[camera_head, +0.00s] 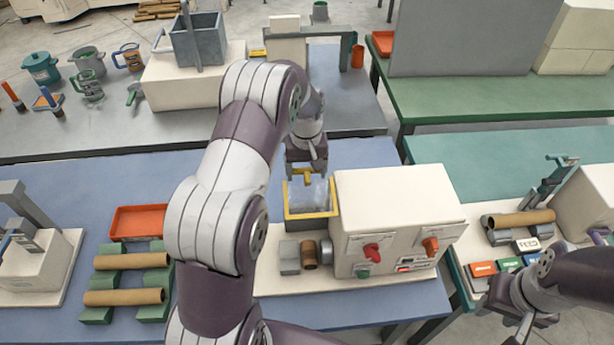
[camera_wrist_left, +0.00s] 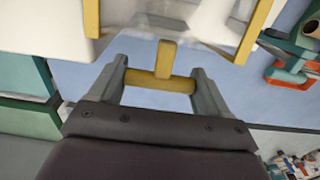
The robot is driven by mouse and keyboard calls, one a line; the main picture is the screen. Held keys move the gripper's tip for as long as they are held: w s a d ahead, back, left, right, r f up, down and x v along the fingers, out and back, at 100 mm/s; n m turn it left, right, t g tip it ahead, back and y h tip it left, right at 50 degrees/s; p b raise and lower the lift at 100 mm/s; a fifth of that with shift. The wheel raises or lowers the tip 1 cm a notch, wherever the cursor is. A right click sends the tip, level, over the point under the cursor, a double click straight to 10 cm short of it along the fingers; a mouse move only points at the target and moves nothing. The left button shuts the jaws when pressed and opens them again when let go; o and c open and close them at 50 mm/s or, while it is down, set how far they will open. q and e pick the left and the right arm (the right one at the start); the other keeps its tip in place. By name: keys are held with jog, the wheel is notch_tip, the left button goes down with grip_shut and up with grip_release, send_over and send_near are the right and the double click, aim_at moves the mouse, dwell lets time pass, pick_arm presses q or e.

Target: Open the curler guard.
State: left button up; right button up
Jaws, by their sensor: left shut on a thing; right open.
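The spiral winder (camera_head: 400,210) is a cream box on a pale base on the blue table. At its left stands the curler guard (camera_head: 325,212), a clear cover with a yellow frame. A yellow handle (camera_head: 306,172) sticks out at its far edge. My left gripper (camera_head: 306,170) is shut on this handle. In the left wrist view the yellow T-shaped handle (camera_wrist_left: 164,62) has its crossbar between the two grey fingers (camera_wrist_left: 160,84). The guard's frame (camera_wrist_left: 258,30) shows beyond it. My right gripper (camera_head: 522,318) is at the lower right, away from the guard, partly cut off by the picture edge.
Cardboard tubes (camera_head: 125,297) rest on green holders at the left, near a red tray (camera_head: 139,222). Another tube (camera_head: 522,221) lies on a stand at the right. Red and orange knobs (camera_head: 372,251) face front on the winder. A grey bin (camera_head: 198,40) stands on the rear table.

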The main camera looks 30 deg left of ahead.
pick_arm(q)
jog(key=shift+w+a+f, duration=0.4)
jog(key=shift+w+a, duration=0.05)
jog(key=shift+w, duration=0.2)
jog(key=o, duration=1.2)
jog(key=shift+c, duration=0.2)
jog(key=shift+w, duration=0.15)
jog(key=shift+a, duration=0.1)
notch_tip(320, 180, up, 13)
jog(key=p, duration=0.4)
jog(key=shift+f, duration=0.15)
